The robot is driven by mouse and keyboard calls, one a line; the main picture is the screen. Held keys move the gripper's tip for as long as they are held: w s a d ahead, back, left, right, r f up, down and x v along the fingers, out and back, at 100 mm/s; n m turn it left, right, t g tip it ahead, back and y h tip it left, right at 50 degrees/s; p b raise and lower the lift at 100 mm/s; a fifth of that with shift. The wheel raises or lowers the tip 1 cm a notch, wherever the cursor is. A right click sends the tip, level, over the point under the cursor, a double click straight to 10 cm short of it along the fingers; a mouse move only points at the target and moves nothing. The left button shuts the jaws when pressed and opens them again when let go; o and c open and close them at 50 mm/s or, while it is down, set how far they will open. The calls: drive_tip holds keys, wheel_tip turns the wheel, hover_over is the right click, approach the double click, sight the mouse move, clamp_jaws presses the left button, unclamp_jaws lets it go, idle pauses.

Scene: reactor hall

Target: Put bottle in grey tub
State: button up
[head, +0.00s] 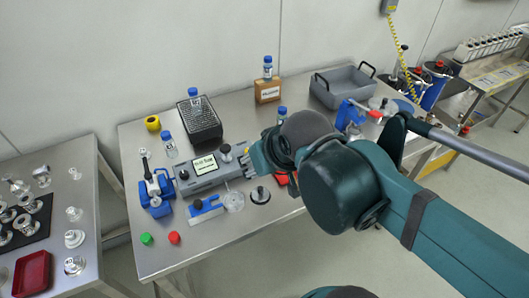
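Several clear bottles with blue caps are in the head view. Another bottle (194,99) is at the black wire basket, and a third (267,68) stands on a brown labelled box. One more bottle (282,116) shows partly behind my arm. The grey tub (328,98) with black handles sits at the back right of the table; what I see of its inside looks empty. My gripper (261,157) is over the table's middle, beside the grey device. My arm hides much of it, and its fingertips are unclear.
The black wire basket (204,125), brown box (267,90), grey device (206,172) and blue clamp-like tool (157,194) crowd the steel table. The table's front left corner holds green and red caps.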

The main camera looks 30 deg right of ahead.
drive_tip(key=n+t+h, duration=0.3)
drive_tip(key=n+h, duration=0.3)
drive_tip(key=n, duration=1.7)
approach(281, 117)
drive_tip(key=shift+w+a+f, duration=0.15)
drive_tip(key=shift+w+f, duration=0.05)
drive_tip(key=shift+f, duration=0.2)
drive_tip(key=shift+w+a+f, duration=0.15)
drive_tip(key=shift+w+f, duration=0.05)
drive_tip(key=shift+f, duration=0.2)
drive_tip(key=shift+w+d+f+n+t+h, duration=0.15)
drive_tip(key=shift+w+d+f+n+h, duration=0.15)
drive_tip(key=shift+n, duration=0.75)
drive_tip(key=shift+w+d+f+n+t+h, duration=0.25)
drive_tip(key=shift+w+d+n, duration=0.2)
drive_tip(key=shift+n, duration=0.55)
drive_tip(key=shift+w+d+f+n+t+h, duration=0.15)
drive_tip(key=shift+w+d+n+h, duration=0.15)
drive_tip(key=shift+n, duration=0.75)
drive_tip(key=shift+w, duration=0.1)
drive_tip(key=shift+b+x, duration=0.5)
drive_tip(key=shift+x, duration=0.75)
